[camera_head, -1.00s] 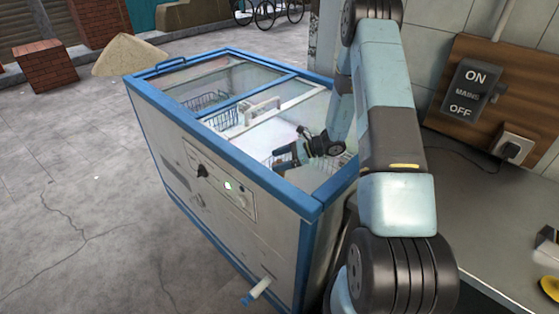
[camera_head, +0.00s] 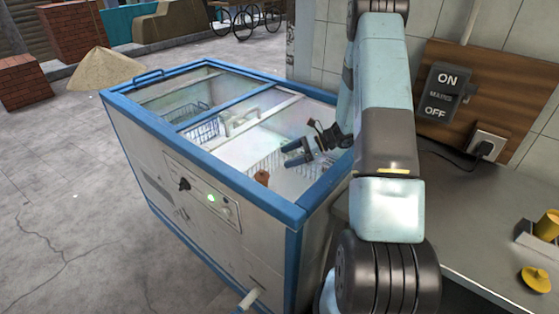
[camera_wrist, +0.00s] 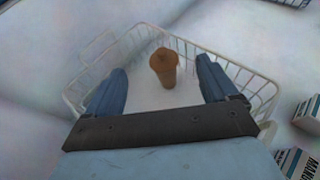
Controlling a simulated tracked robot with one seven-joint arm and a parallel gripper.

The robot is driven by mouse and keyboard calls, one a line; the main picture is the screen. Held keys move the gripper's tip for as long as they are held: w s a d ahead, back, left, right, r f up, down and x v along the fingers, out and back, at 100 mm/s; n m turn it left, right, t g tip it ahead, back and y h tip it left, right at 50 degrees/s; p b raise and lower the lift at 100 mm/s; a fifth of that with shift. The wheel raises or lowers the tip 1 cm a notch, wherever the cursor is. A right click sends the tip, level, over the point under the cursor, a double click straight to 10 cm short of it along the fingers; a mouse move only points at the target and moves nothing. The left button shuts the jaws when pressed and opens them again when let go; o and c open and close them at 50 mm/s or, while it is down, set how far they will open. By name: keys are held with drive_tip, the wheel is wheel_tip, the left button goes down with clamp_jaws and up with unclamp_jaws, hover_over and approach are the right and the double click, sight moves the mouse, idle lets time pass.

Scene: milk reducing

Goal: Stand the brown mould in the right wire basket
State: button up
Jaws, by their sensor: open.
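The brown mould (camera_head: 262,177) shows low in the right part of the freezer in the head view. In the wrist view the brown mould (camera_wrist: 164,70) stands about upright inside the outline of a white wire basket (camera_wrist: 258,80), near its middle. The right wire basket (camera_head: 262,163) shows in the head view, partly hidden by my arm. My gripper (camera_head: 287,153) is open, above the basket. In the wrist view my gripper (camera_wrist: 160,68) has its blue fingers on either side of the mould, with clear gaps and no contact.
The blue-rimmed freezer (camera_head: 250,190) encloses the baskets. Another wire basket (camera_head: 205,130) is further left, beyond a cross bar and a white handle (camera_head: 240,118). Printed cartons (camera_wrist: 308,112) lie right of the basket in the wrist view. A counter with yellow items (camera_head: 537,278) is at right.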

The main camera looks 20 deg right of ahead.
drive_tip(key=s+a+r+n+g+h, duration=0.25)
drive_tip(key=s+r+n, duration=0.3)
drive_tip(key=r, duration=0.55)
drive_tip(key=s+a+r+n+g+h, duration=0.1)
drive_tip(key=s+a+r+n+h, duration=0.35)
drive_tip(key=r, duration=0.65)
drive_tip(key=s+d+r+n+t+h, duration=0.1)
drive_tip(key=s+r+n+t+h, duration=0.2)
drive_tip(key=s, duration=0.8)
drive_tip(key=s+d+r+n+t+h, duration=0.1)
drive_tip(key=s+r+n+t+h, duration=0.2)
drive_tip(key=s+r+n, duration=0.4)
drive_tip(key=shift+s+d+r, duration=0.35)
drive_tip(key=shift+s+r, duration=1.6)
drive_tip(key=shift+s, duration=0.35)
drive_tip(key=shift+t, duration=0.25)
